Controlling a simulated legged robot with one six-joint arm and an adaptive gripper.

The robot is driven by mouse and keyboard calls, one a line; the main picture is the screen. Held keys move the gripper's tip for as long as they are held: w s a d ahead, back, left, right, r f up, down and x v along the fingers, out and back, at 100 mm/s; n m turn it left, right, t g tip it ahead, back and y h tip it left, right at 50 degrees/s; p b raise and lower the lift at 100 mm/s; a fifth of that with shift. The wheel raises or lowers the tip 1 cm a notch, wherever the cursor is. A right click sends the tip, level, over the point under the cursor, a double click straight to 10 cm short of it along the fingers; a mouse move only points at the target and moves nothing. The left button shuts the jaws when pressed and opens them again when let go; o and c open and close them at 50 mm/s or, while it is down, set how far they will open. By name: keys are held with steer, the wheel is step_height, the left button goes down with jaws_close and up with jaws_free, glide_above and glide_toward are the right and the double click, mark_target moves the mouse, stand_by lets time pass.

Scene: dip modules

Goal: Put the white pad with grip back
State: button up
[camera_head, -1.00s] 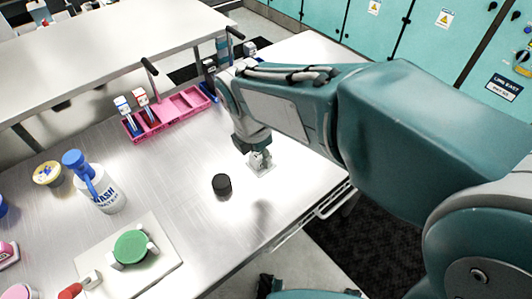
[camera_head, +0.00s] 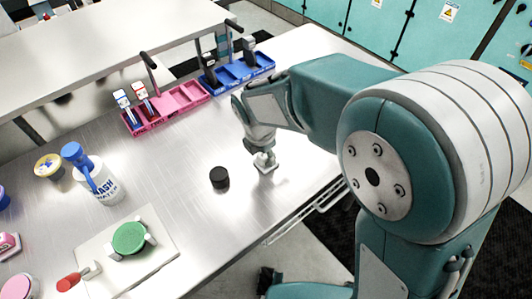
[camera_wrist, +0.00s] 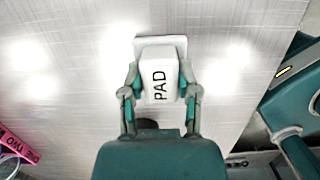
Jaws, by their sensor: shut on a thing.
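The white pad with grip (camera_wrist: 158,72) is in the wrist view, its raised block marked "PAD" between the two fingers. In the head view the pad (camera_head: 266,168) shows as a small white plate under my gripper (camera_head: 264,155), near the table's right edge. My gripper (camera_wrist: 160,92) is shut on the pad's grip. I cannot tell whether the plate touches the table or hangs just above it.
A black round piece (camera_head: 219,177) stands close left of the pad. A pink tray (camera_head: 180,102) and a blue tray (camera_head: 240,70) stand behind. A wash bottle (camera_head: 98,182) and a white board (camera_head: 160,245) with a green disc (camera_head: 129,238) are at left.

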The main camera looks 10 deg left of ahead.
steer(key=o, duration=0.8)
steer(key=shift+a+f, duration=0.1)
steer(key=shift+o, duration=1.1)
steer(key=shift+a, duration=0.3)
